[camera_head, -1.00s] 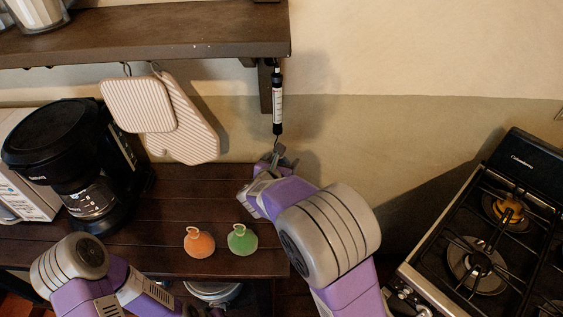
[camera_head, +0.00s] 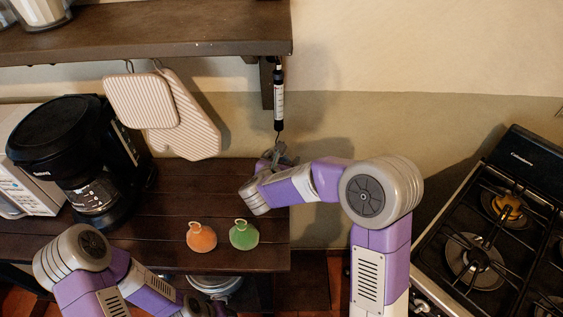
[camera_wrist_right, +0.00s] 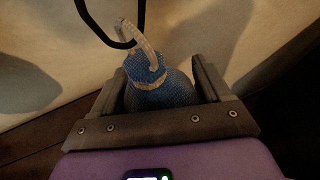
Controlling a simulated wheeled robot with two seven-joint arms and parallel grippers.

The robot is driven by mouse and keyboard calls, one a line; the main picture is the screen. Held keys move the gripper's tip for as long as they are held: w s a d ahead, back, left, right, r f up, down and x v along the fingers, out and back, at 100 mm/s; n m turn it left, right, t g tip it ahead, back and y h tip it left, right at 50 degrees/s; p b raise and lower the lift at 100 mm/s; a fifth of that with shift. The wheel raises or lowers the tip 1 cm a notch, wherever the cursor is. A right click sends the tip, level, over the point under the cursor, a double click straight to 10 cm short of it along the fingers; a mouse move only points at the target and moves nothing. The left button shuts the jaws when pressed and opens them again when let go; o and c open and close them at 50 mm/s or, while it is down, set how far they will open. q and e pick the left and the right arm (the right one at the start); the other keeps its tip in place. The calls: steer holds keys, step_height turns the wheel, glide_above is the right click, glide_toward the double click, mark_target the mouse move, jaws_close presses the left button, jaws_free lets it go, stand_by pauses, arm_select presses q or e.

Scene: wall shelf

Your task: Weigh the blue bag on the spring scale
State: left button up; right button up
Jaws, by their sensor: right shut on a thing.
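The spring scale (camera_head: 279,98) hangs upright below the right end of the shelf, its black hook (camera_head: 278,137) at the bottom. My right gripper (camera_head: 276,157) is just under the hook. In the right wrist view it (camera_wrist_right: 165,95) is shut on the blue bag (camera_wrist_right: 146,72), with the bag's neck and pale loop (camera_wrist_right: 148,42) above the fingers. The black hook (camera_wrist_right: 107,42) crosses at the loop; I cannot tell whether it passes through. In the head view the gripper hides the bag. My left gripper (camera_head: 194,307) is low at the bottom edge, its fingers unclear.
A coffee maker (camera_head: 70,150) stands left. Mitts (camera_head: 180,120) hang under the shelf (camera_head: 170,35). A stove (camera_head: 480,240) is at right.

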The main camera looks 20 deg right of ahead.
mark_target(288, 157)
steer(key=shift+d+r, duration=0.15)
steer(key=shift+r, duration=0.35)
steer(key=shift+s+d+r+p, duration=0.1)
steer(key=shift+d+r+p, duration=0.2)
steer(key=shift+r+p, duration=0.45)
steer(key=shift+d+f+p, duration=0.1)
steer(key=shift+p, duration=0.3)
steer(key=shift+s+d+p, duration=0.15)
steer(key=shift+d+p, duration=0.3)
steer(key=shift+s+d+f+b, duration=0.1)
steer(key=shift+s+d+b, duration=0.15)
steer(key=shift+d+b, duration=0.4)
steer(key=shift+s+d+r+b, duration=0.1)
steer(key=shift+s+d+b, duration=0.15)
steer(key=shift+d, duration=0.75)
steer(key=shift+s+d+f+b, duration=0.1)
steer(key=shift+s+d+b, duration=0.1)
steer(key=shift+d+b, duration=0.45)
steer(key=shift+d, duration=0.2)
